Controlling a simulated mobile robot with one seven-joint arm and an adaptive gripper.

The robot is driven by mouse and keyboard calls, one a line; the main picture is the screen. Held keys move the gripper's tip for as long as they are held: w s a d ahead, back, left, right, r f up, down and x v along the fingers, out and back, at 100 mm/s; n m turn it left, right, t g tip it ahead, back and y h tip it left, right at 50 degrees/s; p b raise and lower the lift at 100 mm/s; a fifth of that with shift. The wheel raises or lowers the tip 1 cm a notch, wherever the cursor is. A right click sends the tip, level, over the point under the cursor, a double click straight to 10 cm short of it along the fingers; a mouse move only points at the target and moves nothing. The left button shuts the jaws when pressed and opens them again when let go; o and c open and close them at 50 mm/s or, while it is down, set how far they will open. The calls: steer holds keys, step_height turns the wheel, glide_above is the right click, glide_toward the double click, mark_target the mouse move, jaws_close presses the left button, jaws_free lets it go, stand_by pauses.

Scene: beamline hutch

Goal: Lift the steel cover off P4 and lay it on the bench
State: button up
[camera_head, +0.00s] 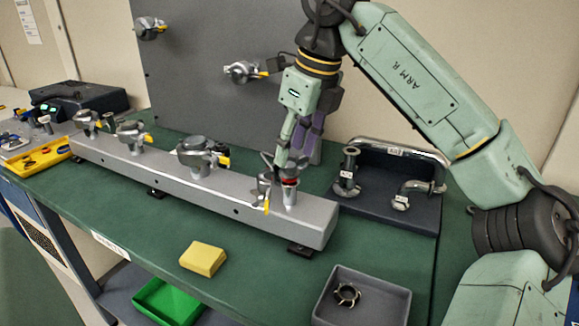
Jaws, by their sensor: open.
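A long grey manifold (185,178) lies on the green bench (150,240) with several steel ports along its top. The rightmost port (290,196) is a short upright steel stub with a red band near its top. I take it for P4, but no port label is readable. My gripper (289,170) is open and points down over this stub, its fingers at or just above the red band. The fingers hide the stub's top, so I cannot make out the steel cover or whether they touch it. A clamp with a yellow handle (266,195) hangs at the stub's left side.
Three clamped ports, one here (197,152), stand further left. A dark tray with steel fittings (385,205) lies right of the manifold. A yellow block (203,258), a grey bin (330,308) holding a clamp ring, and a green bin (165,300) are in front. Bench between them is clear.

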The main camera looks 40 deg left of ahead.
mark_target(289, 164)
steer(key=shift+w+x, duration=0.1)
steer(key=shift+x, duration=0.75)
steer(key=shift+w+x, duration=0.15)
steer(key=shift+x, duration=0.75)
steer(key=shift+r, duration=0.1)
steer(key=c, duration=1)
